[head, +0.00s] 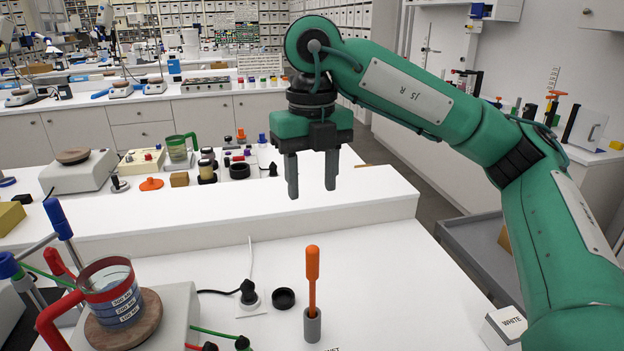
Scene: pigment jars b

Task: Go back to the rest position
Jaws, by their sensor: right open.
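My right gripper (311,190) hangs from the green right arm, which reaches in from the right. Its two grey fingers point down and are apart, with nothing between them. It is above the white bench, over the raised back ledge as seen in the head view, and touches nothing that I can see. My left gripper is not in view.
An orange-handled tool (312,270) stands in a grey holder (312,325), near a black round cap (284,298). A beaker with a red handle (112,290) stands at left on a wooden disc.

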